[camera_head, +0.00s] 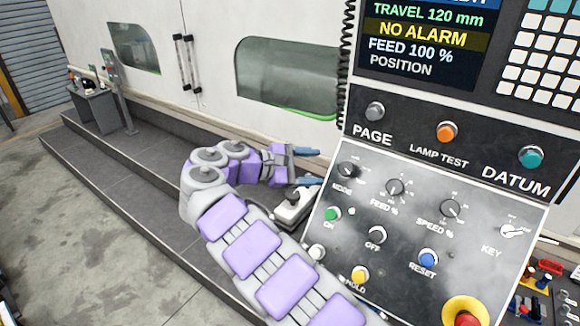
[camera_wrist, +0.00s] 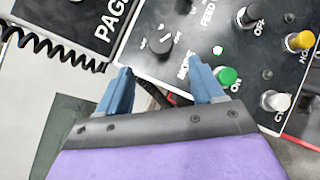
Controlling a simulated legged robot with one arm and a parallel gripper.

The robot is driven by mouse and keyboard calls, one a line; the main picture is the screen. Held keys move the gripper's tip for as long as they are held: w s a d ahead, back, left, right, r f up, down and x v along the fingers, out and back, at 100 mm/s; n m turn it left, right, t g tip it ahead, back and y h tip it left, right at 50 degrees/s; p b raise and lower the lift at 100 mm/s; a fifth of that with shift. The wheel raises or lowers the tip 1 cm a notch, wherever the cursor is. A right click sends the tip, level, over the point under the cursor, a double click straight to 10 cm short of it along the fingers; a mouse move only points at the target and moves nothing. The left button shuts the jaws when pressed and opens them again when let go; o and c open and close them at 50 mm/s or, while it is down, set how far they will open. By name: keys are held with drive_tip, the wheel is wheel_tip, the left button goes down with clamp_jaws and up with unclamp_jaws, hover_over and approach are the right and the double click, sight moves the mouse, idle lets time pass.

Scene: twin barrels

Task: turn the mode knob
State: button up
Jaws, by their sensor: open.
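The mode knob (camera_head: 347,170) is a small black dial at the upper left of the lower control panel (camera_head: 400,295). In the wrist view the mode knob (camera_wrist: 159,48) shows above the gap between my fingers, with white marks beside it. My gripper (camera_head: 307,167) is left of the panel, its two blue fingers pointing right at the knob. In the wrist view my gripper (camera_wrist: 160,78) is open, the fingers spread and nothing between them. The fingertips look apart from the knob; the exact distance is hard to tell.
The green ON button (camera_wrist: 226,76) lies close to my right fingertip in the wrist view. The feed knob (camera_head: 395,187), speed knob (camera_head: 451,208) and red emergency button (camera_head: 465,311) share the panel. A black coiled cable (camera_wrist: 50,52) hangs at the left.

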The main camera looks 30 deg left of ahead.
drive_tip(key=shift+p+v, duration=0.4)
drive_tip(key=shift+v, duration=2.35)
